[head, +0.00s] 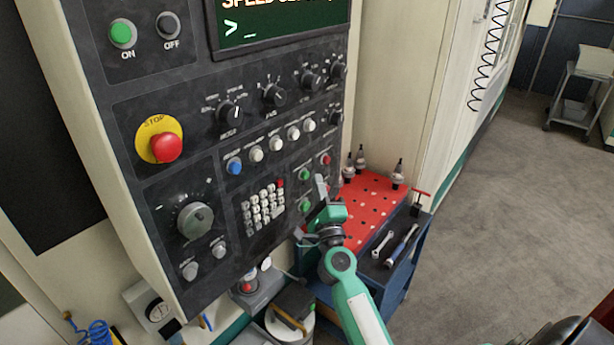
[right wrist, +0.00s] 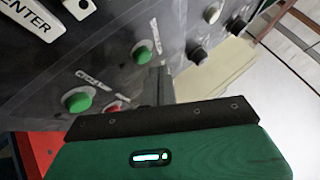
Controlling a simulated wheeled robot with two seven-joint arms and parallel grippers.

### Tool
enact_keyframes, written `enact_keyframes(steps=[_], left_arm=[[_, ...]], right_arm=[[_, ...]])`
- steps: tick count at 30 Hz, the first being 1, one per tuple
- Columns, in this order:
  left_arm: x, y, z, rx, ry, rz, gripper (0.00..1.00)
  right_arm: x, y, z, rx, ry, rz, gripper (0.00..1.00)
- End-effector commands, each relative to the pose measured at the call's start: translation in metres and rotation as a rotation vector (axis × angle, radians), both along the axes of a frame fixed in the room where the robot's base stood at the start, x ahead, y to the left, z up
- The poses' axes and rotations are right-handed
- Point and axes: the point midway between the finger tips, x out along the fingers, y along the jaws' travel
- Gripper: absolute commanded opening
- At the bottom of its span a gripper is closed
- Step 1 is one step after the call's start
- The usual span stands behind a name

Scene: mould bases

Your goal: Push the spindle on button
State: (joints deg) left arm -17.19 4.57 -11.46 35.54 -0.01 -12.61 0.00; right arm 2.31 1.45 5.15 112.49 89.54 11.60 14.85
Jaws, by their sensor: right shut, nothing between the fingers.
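On the dark control panel (head: 150,90), two green buttons sit right of the keypad, an upper one (head: 304,174) and a lower one (head: 304,205). Their labels are too small to read in the head view, so I cannot tell which is spindle on. My right gripper (head: 320,186) is shut and empty, in front of the panel just right of these buttons. In the right wrist view its fingers (right wrist: 157,84) point at the panel, beside one green button (right wrist: 143,52). Another green button (right wrist: 77,100) and a partly hidden red one (right wrist: 115,108) are lower left. Contact is not visible.
A red stop button (head: 166,147) on yellow, a dial (head: 195,220) and a keypad (head: 262,207) are on the panel. A red-topped tool cart (head: 362,215) with holders and tools stands behind my right arm. Open floor lies to the right.

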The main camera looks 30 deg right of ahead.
Motion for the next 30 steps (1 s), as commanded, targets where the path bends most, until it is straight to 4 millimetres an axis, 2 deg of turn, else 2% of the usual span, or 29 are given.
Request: enact_keyframes(steps=[30], left_arm=[[0.0001, 0.0002, 0.0010, 0.000, 0.000, 0.000, 0.00]], right_arm=[[0.0081, 0.0036, 0.0002, 0.000, 0.000, 0.000, 0.00]])
